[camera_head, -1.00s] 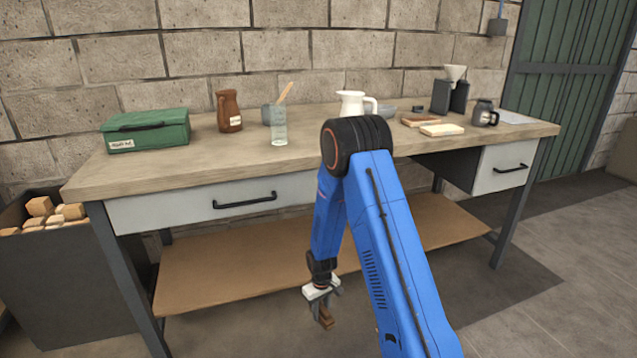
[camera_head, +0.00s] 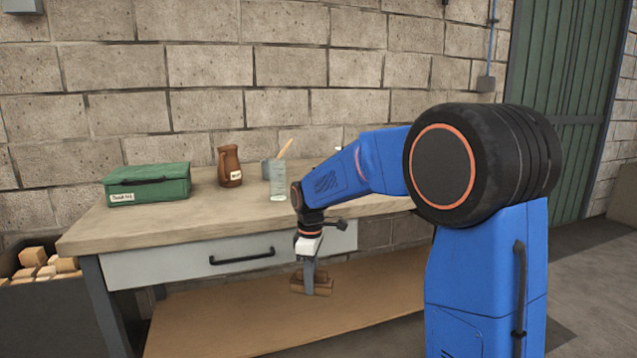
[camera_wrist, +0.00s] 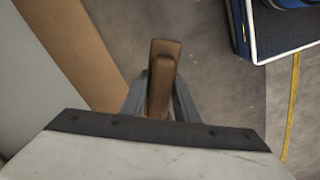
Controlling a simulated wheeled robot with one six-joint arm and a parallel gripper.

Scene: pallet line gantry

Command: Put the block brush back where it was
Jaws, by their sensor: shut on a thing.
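The block brush (camera_head: 318,285) is a small brown wooden block held in my gripper (camera_head: 308,275). My gripper is shut on it and points down, in front of the workbench's front edge and below the height of its top. In the wrist view the brush (camera_wrist: 164,75) sits between the two grey fingers, with the floor beneath it. Its bristles cannot be made out. The workbench (camera_head: 150,225) has a wooden top, a light drawer with a black handle, and a lower wooden shelf (camera_head: 230,320).
A dark bin (camera_head: 40,310) with wood blocks is at the left. The bench top's front left is clear. My arm hides the right side.

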